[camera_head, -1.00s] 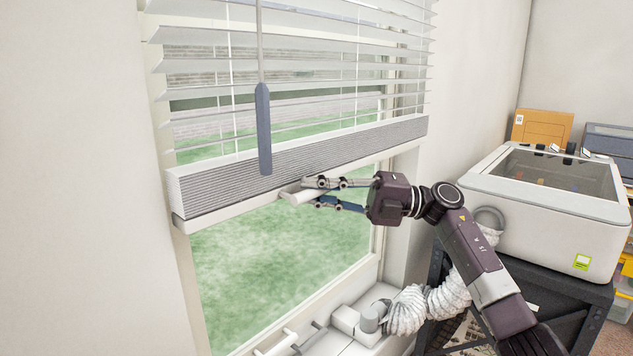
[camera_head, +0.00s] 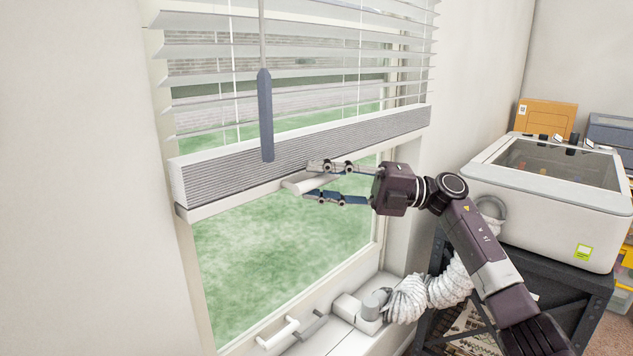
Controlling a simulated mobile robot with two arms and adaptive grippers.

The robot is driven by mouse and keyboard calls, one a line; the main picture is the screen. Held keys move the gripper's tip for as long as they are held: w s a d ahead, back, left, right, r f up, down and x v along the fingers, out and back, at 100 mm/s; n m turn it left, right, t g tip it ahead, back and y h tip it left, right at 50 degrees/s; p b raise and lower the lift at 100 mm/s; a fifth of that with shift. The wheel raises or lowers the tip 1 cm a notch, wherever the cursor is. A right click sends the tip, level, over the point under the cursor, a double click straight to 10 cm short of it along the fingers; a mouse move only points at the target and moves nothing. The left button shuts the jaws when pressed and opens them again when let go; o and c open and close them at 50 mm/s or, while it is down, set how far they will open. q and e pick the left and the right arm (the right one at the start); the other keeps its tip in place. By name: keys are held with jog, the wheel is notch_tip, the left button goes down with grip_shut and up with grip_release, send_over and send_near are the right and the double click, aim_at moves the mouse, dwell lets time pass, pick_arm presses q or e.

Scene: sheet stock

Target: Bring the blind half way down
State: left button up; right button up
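The white slatted blind (camera_head: 300,75) hangs over the upper part of the window. Its slats are spread apart above a thick stack of gathered slats (camera_head: 225,176) and a white bottom rail (camera_head: 225,203). A pale tab-like handle (camera_head: 298,185) sticks out from the rail near its middle. A blue-grey wand (camera_head: 265,115) hangs in front of the blind. My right gripper (camera_head: 308,181) is at the handle, with one finger above it and one below, spread apart. Whether either finger touches it I cannot tell. My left gripper is not in view.
Below the rail, the glass (camera_head: 280,240) shows green grass. The sill holds a white window handle (camera_head: 278,333) and a ribbed white hose (camera_head: 425,295). A white lidded machine (camera_head: 545,205) stands on a dark stand at right, near my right arm. The left wall is bare.

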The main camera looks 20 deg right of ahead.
jog(key=v, duration=1.1)
jog(key=shift+d, duration=0.25)
